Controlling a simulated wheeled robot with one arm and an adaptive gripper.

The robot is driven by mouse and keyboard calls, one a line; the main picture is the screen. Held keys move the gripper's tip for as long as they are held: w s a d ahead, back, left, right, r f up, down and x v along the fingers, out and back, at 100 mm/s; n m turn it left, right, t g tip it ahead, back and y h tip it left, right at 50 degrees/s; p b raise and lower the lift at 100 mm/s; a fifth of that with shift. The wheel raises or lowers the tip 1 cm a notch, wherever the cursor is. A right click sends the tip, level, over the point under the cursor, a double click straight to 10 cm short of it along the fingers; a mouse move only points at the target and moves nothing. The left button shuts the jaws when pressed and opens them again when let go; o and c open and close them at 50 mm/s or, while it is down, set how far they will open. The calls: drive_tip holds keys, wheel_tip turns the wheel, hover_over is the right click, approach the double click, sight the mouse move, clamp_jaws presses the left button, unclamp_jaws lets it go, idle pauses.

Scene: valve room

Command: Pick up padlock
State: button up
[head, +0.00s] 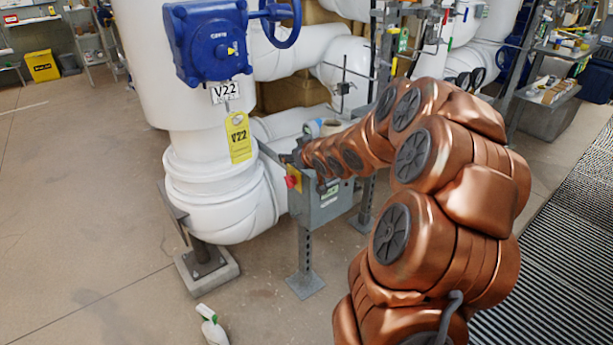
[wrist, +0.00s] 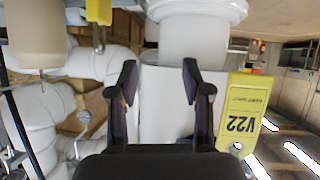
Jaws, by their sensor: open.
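My gripper (head: 297,158) is at the end of my copper arm, just above the grey box on a post, beside the white pipe. In the wrist view my gripper (wrist: 160,82) is open, with its two dark fingers apart and nothing visible between them. The white pipe is behind the fingers. My arm hides part of the area behind the box.
The grey box (head: 322,205) carries a red and yellow switch (head: 292,181). A yellow V22 tag (head: 238,137) hangs on the white pipe (head: 205,170) below a blue valve actuator (head: 207,40). A bottle (head: 213,328) lies on the floor. The left floor is mostly clear.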

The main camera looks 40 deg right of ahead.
drive_tip(key=d+f+t+b, duration=0.1)
drive_tip(key=d, duration=0.1)
drive_tip(key=d+f+t+b, duration=0.1)
drive_tip(key=d+f+b, duration=0.1)
drive_tip(key=d+f+t+b, duration=0.1)
drive_tip(key=d+f+b, duration=0.1)
drive_tip(key=shift+w+d+f+t+y, duration=0.2)
drive_tip(key=shift+w+d+t+y, duration=0.1)
drive_tip(key=shift+y, duration=0.1)
drive_tip(key=d+b, duration=0.1)
drive_tip(key=f+t+b, duration=0.1)
drive_tip(key=d+t+b, duration=0.1)
drive_tip(key=shift+s+d+f+y, duration=0.15)
drive_tip(key=shift+s+d+y, duration=0.15)
drive_tip(key=shift+d+y, duration=0.1)
drive_tip(key=shift+w+a+f+b, duration=0.1)
drive_tip(key=shift+w+b, duration=0.4)
drive_tip(key=shift+w, duration=0.85)
drive_tip(key=shift+w+a+b, duration=0.1)
drive_tip(key=shift+w+b, duration=0.4)
drive_tip(key=shift+w, duration=0.85)
drive_tip(key=shift+w+d, duration=0.15)
drive_tip(key=shift+w, duration=0.35)
clamp_jaws()
